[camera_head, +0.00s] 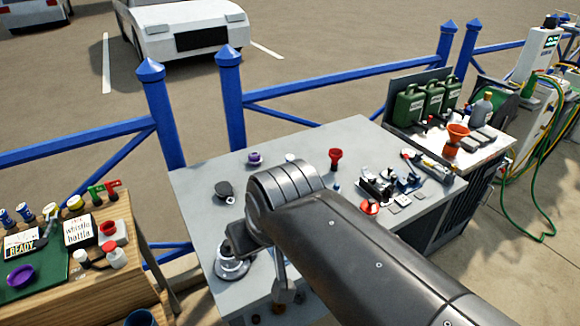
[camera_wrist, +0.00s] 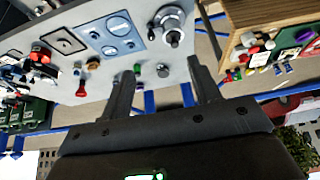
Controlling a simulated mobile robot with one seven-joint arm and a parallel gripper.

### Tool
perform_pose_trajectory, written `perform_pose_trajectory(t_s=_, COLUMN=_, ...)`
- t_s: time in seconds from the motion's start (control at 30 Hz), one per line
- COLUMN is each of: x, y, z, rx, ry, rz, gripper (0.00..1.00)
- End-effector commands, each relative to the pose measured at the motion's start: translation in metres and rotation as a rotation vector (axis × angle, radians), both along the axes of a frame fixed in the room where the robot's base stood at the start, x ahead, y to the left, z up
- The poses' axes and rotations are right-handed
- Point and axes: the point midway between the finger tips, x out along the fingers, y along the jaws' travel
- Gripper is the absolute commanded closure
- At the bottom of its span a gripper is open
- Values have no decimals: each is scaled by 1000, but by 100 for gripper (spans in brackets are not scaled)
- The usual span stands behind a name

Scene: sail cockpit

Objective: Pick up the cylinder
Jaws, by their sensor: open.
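I cannot tell for sure which thing is the cylinder. My gripper (camera_wrist: 160,66) is open in the wrist view, its two fingers apart and pointing at the grey bench top. A small dark grey round piece (camera_wrist: 162,70) shows between the fingertips; it seems to be the dark piece (camera_head: 224,190) at the bench's left in the head view. A small green upright piece (camera_wrist: 137,68) shows close to the left finger. I see nothing held. My arm hides the fingers and part of the bench in the head view.
A silver winch-like part (camera_head: 233,262) stands at the bench's near left. A wooden table (camera_head: 95,290) is at left; blue railings (camera_head: 320,78) run behind.

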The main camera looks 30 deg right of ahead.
Motion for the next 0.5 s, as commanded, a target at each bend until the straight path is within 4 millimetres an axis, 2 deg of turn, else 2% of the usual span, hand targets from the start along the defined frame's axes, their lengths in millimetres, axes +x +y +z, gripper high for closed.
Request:
perform_pose_trajectory(t_s=0.33, x=5, y=-1, z=2, rx=-2, ry=2, rz=-3, gripper=48)
perform_pose_trajectory(t_s=0.43, x=19, y=-5, z=7, rx=-7, ry=9, rz=-12, gripper=48)
perform_pose_trajectory(t_s=0.5, x=36, y=-10, z=11, rx=-12, ry=15, rz=-22, gripper=48)
